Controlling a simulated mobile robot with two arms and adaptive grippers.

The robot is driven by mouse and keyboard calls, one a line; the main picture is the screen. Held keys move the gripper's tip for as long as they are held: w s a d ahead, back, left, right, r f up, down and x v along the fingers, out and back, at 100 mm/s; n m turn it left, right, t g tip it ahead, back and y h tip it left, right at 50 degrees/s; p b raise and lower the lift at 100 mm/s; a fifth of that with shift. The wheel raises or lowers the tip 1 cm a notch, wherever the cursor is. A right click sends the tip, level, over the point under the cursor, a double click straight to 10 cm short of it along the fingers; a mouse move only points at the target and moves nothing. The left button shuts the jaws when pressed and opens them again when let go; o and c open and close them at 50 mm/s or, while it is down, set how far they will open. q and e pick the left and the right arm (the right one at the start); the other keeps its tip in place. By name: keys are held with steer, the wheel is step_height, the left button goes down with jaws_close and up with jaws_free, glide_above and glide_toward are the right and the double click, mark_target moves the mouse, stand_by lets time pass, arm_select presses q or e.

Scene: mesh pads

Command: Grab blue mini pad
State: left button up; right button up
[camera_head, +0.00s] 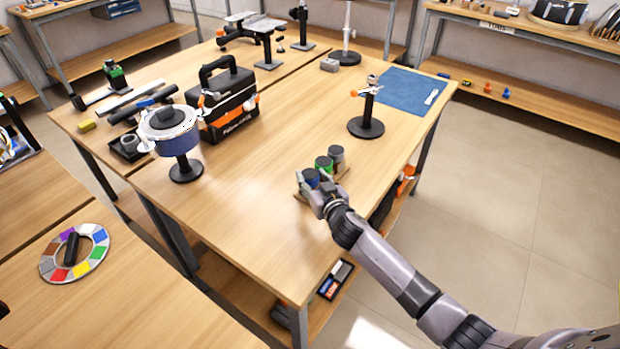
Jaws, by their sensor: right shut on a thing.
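The blue mini pad (311,177) is a small round piece with a dark top and a blue side. It stands at the near left end of a short row on a small wooden holder on the table. My right gripper (313,187) is at this pad, its fingers shut around it. The pad's lower part is hidden by the fingers. Beside it in the row are a green mini pad (324,164) and a grey mini pad (336,154). My left gripper is not in view.
A black stand (366,125) and a blue mat (400,92) are farther back on the wooden table (250,215). A round device on a stand (170,135) and a black toolbox (228,100) stand to the left. The table's near part is clear.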

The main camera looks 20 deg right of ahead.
steer(key=c, duration=0.4)
steer(key=shift+r, duration=0.1)
